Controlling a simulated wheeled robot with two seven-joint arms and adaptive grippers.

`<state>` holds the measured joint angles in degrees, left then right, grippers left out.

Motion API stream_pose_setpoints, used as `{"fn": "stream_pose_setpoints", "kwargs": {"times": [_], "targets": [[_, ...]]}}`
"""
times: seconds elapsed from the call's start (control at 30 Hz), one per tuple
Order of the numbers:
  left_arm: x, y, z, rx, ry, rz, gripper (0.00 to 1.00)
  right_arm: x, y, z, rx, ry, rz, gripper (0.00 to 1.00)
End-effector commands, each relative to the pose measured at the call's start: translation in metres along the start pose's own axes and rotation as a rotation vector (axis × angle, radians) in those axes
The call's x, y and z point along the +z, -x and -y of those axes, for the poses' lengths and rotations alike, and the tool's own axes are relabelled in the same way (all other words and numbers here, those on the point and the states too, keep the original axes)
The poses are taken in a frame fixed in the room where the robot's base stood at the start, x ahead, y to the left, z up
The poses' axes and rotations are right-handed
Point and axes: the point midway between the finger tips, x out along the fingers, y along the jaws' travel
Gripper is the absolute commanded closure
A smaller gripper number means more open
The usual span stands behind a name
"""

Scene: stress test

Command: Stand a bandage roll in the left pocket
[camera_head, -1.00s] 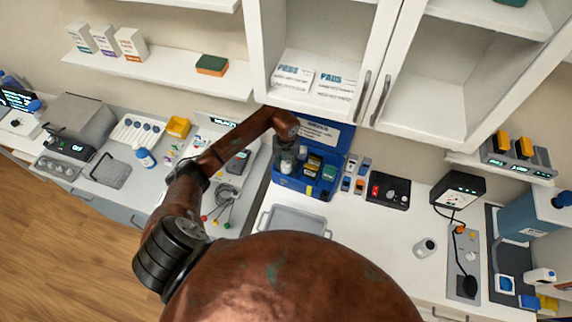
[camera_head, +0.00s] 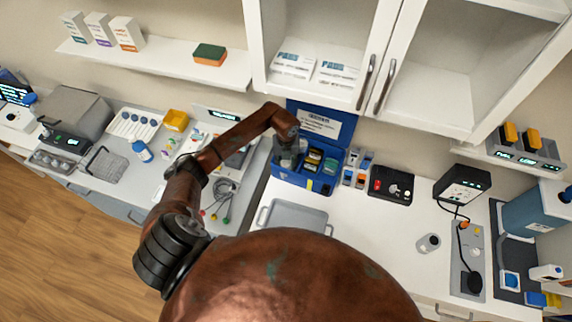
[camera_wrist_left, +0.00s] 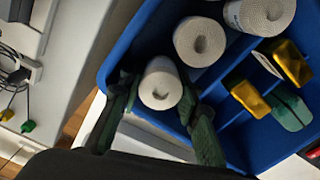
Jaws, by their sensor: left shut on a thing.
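A blue open box (camera_head: 322,188) with its lid raised stands on the counter; it also fills much of the left wrist view (camera_wrist_left: 138,62). My left gripper (camera_head: 287,152) is over the box's left side. In the left wrist view my left gripper (camera_wrist_left: 160,100) is shut on a white bandage roll (camera_wrist_left: 160,80), with one finger on each side. The roll's end with its hole faces the camera. It is at the box's near left part; how deep it sits is unclear. Two more white rolls (camera_wrist_left: 200,41) (camera_wrist_left: 262,10) stand beyond it in the box. My right gripper is out of view.
Yellow (camera_wrist_left: 290,64) and green (camera_wrist_left: 290,110) packs fill other pockets. A grey tray (camera_head: 292,217) lies in front of the box. A black device (camera_head: 391,184) stands to its right, and cabinet doors (camera_head: 372,70) hang above. Cables (camera_head: 222,200) lie left of the tray.

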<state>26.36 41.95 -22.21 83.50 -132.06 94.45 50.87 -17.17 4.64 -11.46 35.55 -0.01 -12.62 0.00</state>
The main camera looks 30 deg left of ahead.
Motion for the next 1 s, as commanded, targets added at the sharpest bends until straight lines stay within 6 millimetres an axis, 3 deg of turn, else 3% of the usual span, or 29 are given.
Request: {"fn": "stream_pose_setpoints", "kwargs": {"times": [0.13,0.17,0.43,0.77,1.0], "targets": [[0.0,0.0,0.0,0.0,0.0,0.0,0.91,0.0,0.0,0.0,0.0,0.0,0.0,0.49],[0.0,0.0,0.0,0.0,0.0,0.0,0.68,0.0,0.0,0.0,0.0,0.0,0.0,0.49],[0.0,0.0,0.0,0.001,0.0,0.0,0.5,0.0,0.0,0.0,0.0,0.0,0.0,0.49],[0.0,0.003,-0.001,0.003,0.0,-0.001,0.49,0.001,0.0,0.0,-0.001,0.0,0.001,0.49],[0.002,0.038,0.0,0.0,-0.002,0.003,0.49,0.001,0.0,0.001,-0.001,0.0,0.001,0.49]]}}
